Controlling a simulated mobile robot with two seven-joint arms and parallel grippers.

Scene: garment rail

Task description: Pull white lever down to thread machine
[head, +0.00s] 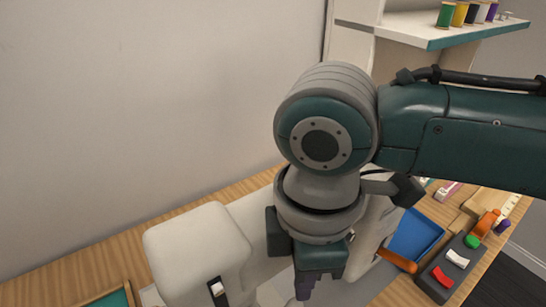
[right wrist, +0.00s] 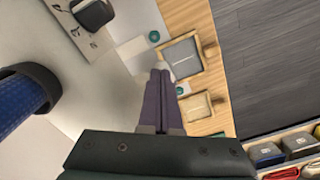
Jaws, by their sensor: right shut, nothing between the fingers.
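The white sewing machine (head: 196,245) stands on the wooden table, its middle hidden behind my right arm. A black slot with a small white piece (head: 217,288) shows on its front; I cannot tell whether this is the white lever. My right gripper (head: 304,288) points down in front of the machine, right of that slot. In the right wrist view its two purple-grey fingers (right wrist: 160,78) are together with nothing between them. A small pale tip shows just beyond them; contact cannot be told. My left gripper is not in view.
A blue tray (head: 416,236) lies right of the machine. A dark block with coloured pieces (head: 450,268) lies near the right table edge. A shelf (head: 440,35) with thread spools stands behind. Wooden frames (right wrist: 181,56) lie below in the right wrist view.

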